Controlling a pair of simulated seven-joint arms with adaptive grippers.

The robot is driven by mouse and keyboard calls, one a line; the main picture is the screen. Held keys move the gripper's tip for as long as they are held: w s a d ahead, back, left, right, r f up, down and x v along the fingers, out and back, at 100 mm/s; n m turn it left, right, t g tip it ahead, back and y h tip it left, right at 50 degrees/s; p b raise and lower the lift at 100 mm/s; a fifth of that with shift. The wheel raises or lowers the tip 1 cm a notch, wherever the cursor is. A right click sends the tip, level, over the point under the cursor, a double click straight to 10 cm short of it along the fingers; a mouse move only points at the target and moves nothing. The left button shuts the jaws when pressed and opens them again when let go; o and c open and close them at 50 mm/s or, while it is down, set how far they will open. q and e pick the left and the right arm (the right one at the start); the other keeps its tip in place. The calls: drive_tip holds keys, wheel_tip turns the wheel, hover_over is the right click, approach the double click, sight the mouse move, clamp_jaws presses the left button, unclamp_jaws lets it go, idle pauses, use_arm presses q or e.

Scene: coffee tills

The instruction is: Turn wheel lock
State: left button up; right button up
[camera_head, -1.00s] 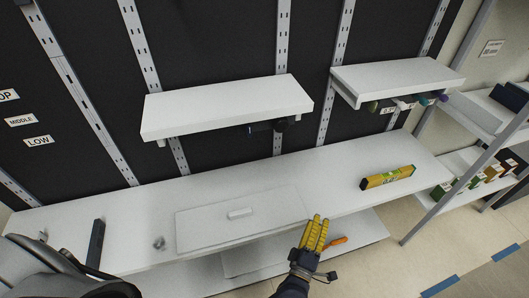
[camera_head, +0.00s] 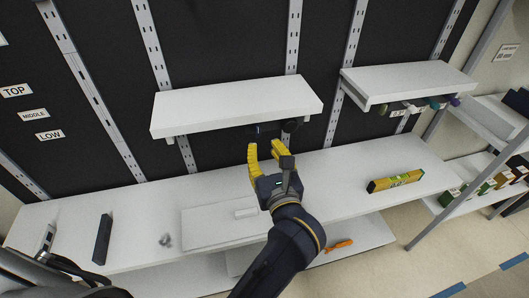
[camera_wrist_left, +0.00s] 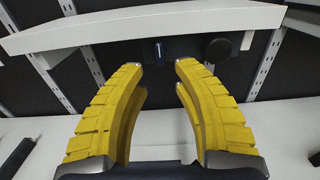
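My left gripper (camera_head: 265,150) has yellow fingers, spread apart with nothing between them. It is in front of the upper middle shelf, just below its front edge. A dark round knob (camera_head: 291,125), possibly the wheel lock, hangs under that shelf. In the left wrist view the knob (camera_wrist_left: 218,49) is right of the fingertips. A small dark device with a blue front (camera_wrist_left: 158,51) is beside it, seen between the fingertips; it also shows in the head view (camera_head: 262,130). Neither is visibly touched. My right gripper is not in view.
The upper middle shelf (camera_head: 235,105) overhangs the lower counter (camera_head: 335,170). On the counter are a yellow level (camera_head: 395,181), a dark bar (camera_head: 103,239), a small metal piece (camera_head: 165,240) and a flat panel with a handle (camera_head: 205,222). An orange-handled tool (camera_head: 338,246) lies lower.

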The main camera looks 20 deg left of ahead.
sight(259, 133)
use_arm(q)
drive_tip(key=shift+o, duration=0.2)
drive_tip(key=shift+x, duration=3.65)
clamp_jaws()
